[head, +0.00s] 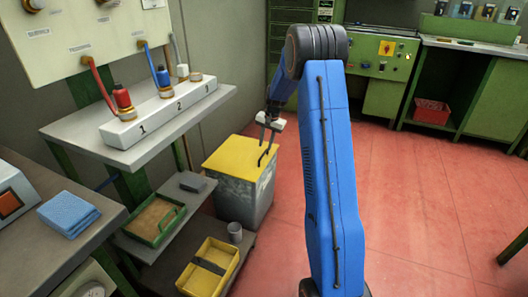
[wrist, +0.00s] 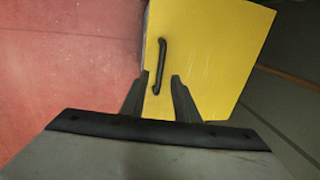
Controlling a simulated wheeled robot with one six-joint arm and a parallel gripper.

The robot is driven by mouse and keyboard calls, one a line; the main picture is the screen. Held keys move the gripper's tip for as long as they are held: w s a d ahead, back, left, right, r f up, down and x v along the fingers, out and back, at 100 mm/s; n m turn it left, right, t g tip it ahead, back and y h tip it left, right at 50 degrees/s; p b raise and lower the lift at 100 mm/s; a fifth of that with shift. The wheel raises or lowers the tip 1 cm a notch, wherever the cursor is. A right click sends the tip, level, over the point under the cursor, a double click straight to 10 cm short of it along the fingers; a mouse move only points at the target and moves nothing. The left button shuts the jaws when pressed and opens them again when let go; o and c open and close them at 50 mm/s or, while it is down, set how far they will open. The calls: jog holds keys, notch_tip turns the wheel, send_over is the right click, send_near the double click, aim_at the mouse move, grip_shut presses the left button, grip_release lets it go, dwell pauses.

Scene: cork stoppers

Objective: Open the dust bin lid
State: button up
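The dust bin is a grey box (head: 240,199) on the floor with a flat yellow lid (head: 225,155), which lies closed on it. The lid fills much of the wrist view (wrist: 215,55). A black bar handle (wrist: 162,62) stands on the lid near one edge. My gripper (head: 267,144) is over the handle side of the lid, pointing down. In the wrist view my gripper (wrist: 161,84) is open, its two dark fingers apart, with the handle's near end showing between the tips. I cannot tell whether either finger touches the handle.
Left of the bin are a low shelf with a green-rimmed tray (head: 157,220), a yellow tray (head: 209,268) and a grey cup (head: 235,232). A bench with a numbered white block (head: 160,113) stands above. Red floor (head: 410,190) is clear to the right.

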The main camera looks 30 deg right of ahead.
jog(key=shift+w+a+f, duration=0.1)
jog(key=shift+w+f, duration=0.05)
jog(key=shift+f, duration=0.65)
jog(key=shift+w+a+f, duration=0.1)
jog(key=shift+f, duration=0.7)
jog(key=shift+w+a+f, duration=0.1)
jog(key=shift+w+f, duration=0.05)
jog(key=shift+f, duration=0.65)
jog(key=shift+c, duration=0.7)
grip_shut()
